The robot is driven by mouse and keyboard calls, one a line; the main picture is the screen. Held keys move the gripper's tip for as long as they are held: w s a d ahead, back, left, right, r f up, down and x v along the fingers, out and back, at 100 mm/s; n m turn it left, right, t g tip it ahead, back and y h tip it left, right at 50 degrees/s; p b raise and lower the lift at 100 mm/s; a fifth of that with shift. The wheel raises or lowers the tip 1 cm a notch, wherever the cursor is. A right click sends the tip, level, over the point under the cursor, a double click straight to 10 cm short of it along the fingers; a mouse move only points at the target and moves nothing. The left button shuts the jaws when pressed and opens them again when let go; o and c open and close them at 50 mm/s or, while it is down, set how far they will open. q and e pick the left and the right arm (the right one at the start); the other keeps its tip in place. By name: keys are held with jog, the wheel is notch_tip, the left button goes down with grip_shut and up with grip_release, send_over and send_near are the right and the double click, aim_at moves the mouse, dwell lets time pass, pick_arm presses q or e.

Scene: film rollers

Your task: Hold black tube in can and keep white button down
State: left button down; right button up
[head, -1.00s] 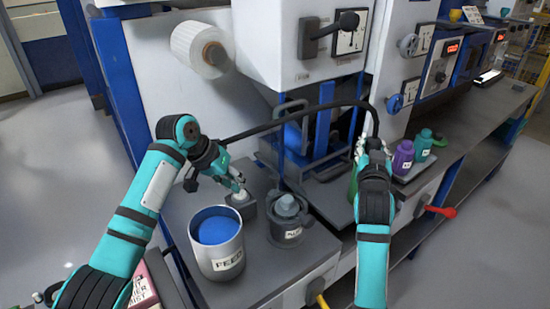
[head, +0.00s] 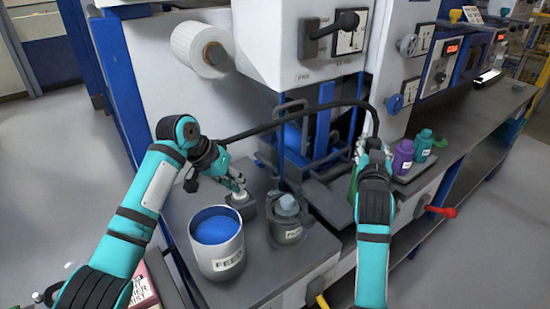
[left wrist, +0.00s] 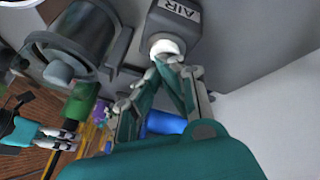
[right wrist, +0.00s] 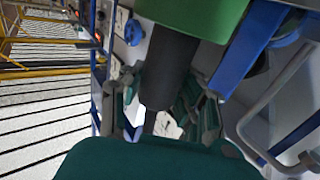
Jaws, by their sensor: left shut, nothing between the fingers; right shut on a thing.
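The white button (left wrist: 166,47) sits on the grey box marked AIR (left wrist: 172,15). My left gripper (head: 237,186) is shut and empty, its fingertips at the button; how far the button is pressed is unclear. The black tube (head: 300,112) arches from the left arm's side over to my right gripper (head: 372,152). In the right wrist view my right gripper (right wrist: 165,105) is shut on the black tube (right wrist: 168,72).
A FEED can (head: 230,262) with blue contents and a dark lidded pot (head: 287,232) stand in front of the AIR box. Purple (head: 402,156) and teal (head: 423,144) bottles stand right of my right gripper. A red-handled lever (head: 440,210) sticks out at front right.

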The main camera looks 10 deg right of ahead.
pick_arm(q)
jog(key=shift+f, duration=0.7)
dwell(1.2)
dwell(2.6)
jog(key=shift+r, duration=3.55)
pick_arm(e)
grip_shut()
pick_arm(q)
jog(key=v, duration=1.2)
jog(key=shift+d, duration=0.1)
pick_arm(e)
jog(key=o, duration=1)
grip_release()
